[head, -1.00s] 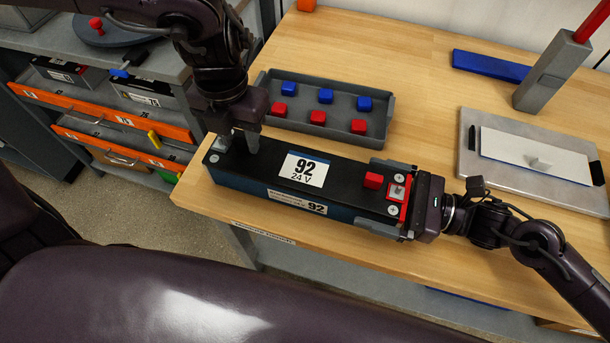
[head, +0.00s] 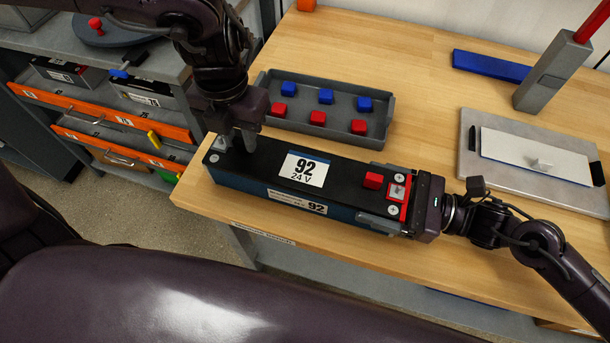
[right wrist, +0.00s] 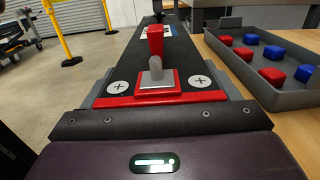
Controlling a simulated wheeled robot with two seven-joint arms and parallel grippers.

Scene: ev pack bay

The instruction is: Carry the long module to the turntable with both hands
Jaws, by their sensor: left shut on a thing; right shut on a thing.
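The long module (head: 265,175), black-topped with blue sides and a "92 24 V" label, lies on the wooden bench near its front left edge. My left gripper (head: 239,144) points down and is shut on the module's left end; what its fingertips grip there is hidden. My right gripper (head: 408,204) comes from the right and is shut on the module's right end, beside the red plate and red block. In the right wrist view the module (right wrist: 122,70) stretches away from the gripper. The turntable (head: 112,36), a dark grey disc with a red knob, is at the upper left.
A grey tray (head: 388,122) with red and blue cubes sits just behind the module. Orange-fronted drawers (head: 100,110) lie left, across a floor gap.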

